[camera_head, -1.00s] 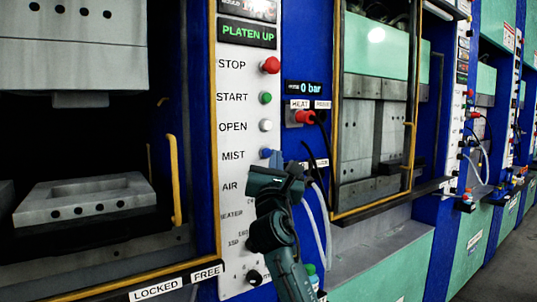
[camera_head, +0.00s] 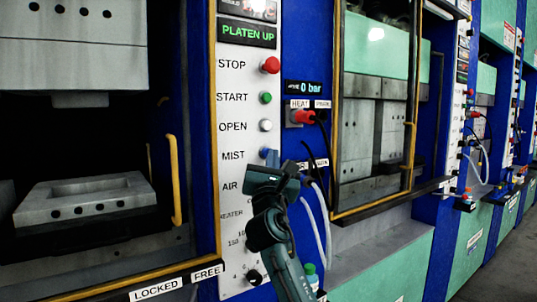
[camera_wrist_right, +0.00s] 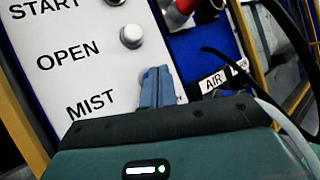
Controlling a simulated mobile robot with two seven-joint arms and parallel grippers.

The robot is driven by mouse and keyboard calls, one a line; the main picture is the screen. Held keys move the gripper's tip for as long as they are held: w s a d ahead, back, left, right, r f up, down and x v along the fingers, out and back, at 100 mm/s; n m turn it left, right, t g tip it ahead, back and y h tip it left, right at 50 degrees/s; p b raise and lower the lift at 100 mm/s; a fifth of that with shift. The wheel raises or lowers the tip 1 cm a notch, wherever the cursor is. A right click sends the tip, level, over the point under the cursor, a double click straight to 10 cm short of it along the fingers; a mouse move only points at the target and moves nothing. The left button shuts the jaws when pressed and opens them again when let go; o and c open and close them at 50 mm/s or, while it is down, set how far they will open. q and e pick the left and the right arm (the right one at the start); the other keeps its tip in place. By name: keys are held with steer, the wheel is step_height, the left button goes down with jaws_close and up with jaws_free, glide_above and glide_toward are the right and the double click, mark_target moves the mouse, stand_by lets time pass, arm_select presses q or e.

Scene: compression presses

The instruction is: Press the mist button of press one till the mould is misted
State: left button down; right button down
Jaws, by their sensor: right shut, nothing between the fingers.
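Press one's control panel (camera_head: 232,120) carries a MIST label (camera_head: 233,155) with a small blue mist button (camera_head: 264,153) to its right. My right gripper (camera_head: 273,158) is shut and empty, its fingertips at the mist button. In the right wrist view the shut fingers (camera_wrist_right: 157,87) point at the panel beside the MIST label (camera_wrist_right: 91,105) and mostly hide the button; whether they touch it or it is pressed in, I cannot tell. The grey mould (camera_head: 85,200) lies in the open press at left; no mist shows over it. My left gripper is not in view.
The red STOP (camera_head: 270,65), green START (camera_head: 266,97) and white OPEN (camera_head: 266,125) buttons sit above the gripper. A red connector (camera_head: 305,117) with dark cables and pale hoses is close on the right. A yellow handle (camera_head: 174,180) stands left of the panel. The display reads PLATEN UP.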

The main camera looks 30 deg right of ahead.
steer(key=shift+w, duration=0.3)
stand_by(0.5)
steer(key=shift+s+p, duration=0.7)
steer(key=shift+s, duration=0.2)
steer(key=s+p, duration=0.2)
steer(key=s, duration=0.1)
steer(key=s+p, duration=0.1)
steer(key=s, duration=0.1)
steer(key=shift+d, duration=0.25)
